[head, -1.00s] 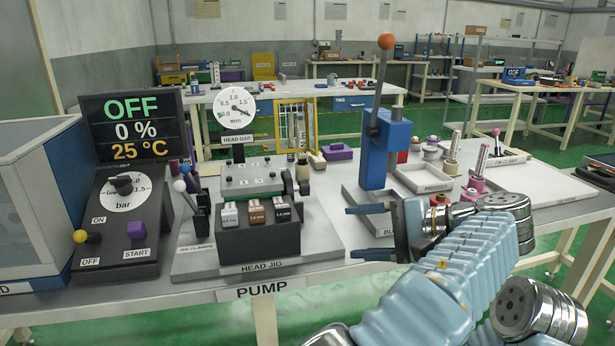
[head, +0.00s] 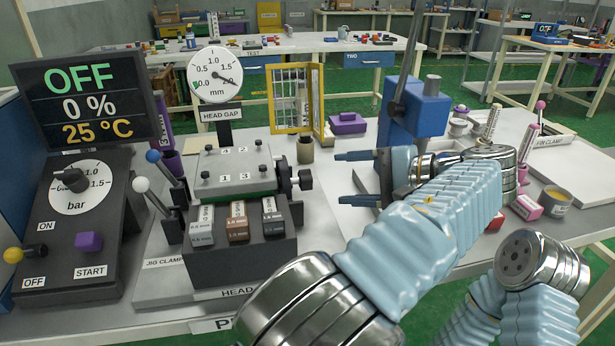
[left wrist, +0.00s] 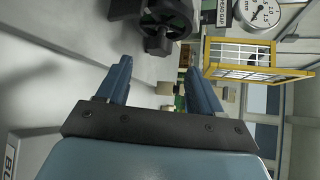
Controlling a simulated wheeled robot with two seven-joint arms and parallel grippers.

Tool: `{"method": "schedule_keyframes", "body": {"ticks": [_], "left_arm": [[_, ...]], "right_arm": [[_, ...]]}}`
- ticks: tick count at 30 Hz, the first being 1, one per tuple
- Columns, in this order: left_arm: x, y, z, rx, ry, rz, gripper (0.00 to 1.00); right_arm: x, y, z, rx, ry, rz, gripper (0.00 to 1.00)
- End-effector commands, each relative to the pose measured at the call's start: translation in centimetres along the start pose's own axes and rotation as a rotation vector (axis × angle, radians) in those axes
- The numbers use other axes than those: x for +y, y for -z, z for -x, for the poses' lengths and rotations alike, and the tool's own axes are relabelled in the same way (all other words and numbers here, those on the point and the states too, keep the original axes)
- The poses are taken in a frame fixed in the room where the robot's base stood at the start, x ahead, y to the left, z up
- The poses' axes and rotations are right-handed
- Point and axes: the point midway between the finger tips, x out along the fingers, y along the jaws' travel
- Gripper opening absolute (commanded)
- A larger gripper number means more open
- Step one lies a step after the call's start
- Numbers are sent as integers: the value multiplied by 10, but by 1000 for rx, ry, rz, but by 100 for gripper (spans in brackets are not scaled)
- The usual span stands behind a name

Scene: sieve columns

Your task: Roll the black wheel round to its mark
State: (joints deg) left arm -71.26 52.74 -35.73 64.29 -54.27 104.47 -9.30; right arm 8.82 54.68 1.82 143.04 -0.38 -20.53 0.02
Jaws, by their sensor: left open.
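The black wheel (head: 304,180) sits on the right side of the head jig block (head: 236,165). It shows as a spoked black disc with a hub in the left wrist view (left wrist: 163,42). My left gripper (head: 340,178) is open and empty to the right of the wheel, its two blue fingers pointing left towards it. In the left wrist view the fingers stand apart, with the wheel beyond their tips (left wrist: 160,68); they appear not to touch it. I cannot make out the wheel's mark. My right gripper is out of view.
Jig clamp levers with a white and a blue ball (head: 153,156) stand left of the jig. A round gauge (head: 214,75) and a yellow mesh guard (head: 297,97) stand behind. A blue press (head: 424,112) is behind my left gripper.

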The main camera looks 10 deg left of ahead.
Motion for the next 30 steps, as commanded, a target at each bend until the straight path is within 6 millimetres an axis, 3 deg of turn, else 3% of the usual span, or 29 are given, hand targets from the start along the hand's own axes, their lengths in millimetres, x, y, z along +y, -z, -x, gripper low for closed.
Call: {"method": "schedule_keyframes", "body": {"ticks": [6,12,25,30], "left_arm": [[0,-1,-52,-3,-2,-1,66],[0,0,-83,-1,-1,0,66],[0,0,-95,1,0,0,66],[0,0,-95,0,0,0,40]], "right_arm": [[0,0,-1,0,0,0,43],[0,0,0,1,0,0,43],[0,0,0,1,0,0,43],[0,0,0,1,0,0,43]]}}
